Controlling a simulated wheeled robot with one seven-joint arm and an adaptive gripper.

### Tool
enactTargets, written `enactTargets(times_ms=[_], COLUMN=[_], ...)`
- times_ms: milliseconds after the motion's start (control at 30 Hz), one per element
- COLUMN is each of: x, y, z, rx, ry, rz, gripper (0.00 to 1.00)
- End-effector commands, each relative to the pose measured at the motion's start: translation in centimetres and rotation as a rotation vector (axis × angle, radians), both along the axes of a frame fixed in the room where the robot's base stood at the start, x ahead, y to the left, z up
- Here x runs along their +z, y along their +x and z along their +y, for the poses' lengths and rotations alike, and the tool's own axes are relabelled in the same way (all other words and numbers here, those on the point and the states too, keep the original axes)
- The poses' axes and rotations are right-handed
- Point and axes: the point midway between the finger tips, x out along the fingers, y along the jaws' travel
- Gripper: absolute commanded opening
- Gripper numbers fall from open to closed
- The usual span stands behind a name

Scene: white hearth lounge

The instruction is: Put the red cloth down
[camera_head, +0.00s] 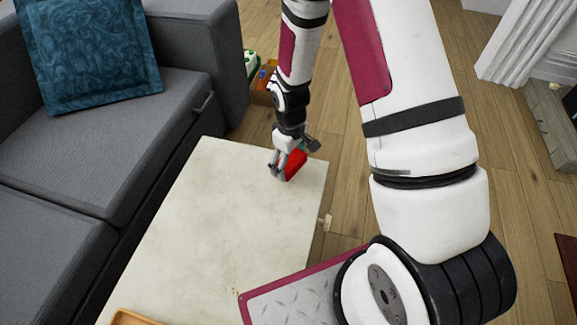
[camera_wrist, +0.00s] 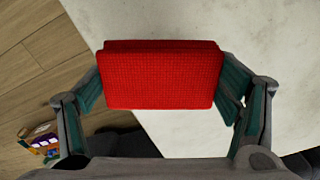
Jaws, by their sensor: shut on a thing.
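The red cloth (camera_wrist: 160,78) is a folded rectangular block between the two fingers of my gripper (camera_wrist: 160,95) in the wrist view. The fingers press on its left and right ends, so the gripper is shut on it. In the head view the red cloth (camera_head: 296,164) shows beside my gripper (camera_head: 287,168), over the far right part of the pale table (camera_head: 190,220). I cannot tell whether the cloth touches the table top. Part of the cloth is hidden by the gripper in the head view.
A grey sofa (camera_head: 160,110) with a blue cushion (camera_head: 90,55) stands along the table's left side. A box of colourful items (camera_head: 262,82) is on the wooden floor behind the table. A wooden tray (camera_head: 130,318) is at the near edge. The table's middle is mostly clear.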

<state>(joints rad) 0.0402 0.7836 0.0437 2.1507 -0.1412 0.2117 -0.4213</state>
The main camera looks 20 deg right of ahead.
Motion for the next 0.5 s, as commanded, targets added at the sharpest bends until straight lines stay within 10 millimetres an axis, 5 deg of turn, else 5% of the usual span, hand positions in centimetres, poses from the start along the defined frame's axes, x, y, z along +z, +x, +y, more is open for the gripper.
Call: enactTargets(times_ms=[500], x=[-3.6], y=[1.0], z=[0.1], rx=[0.0], ry=[0.0], rz=[-0.001], gripper=[0.52])
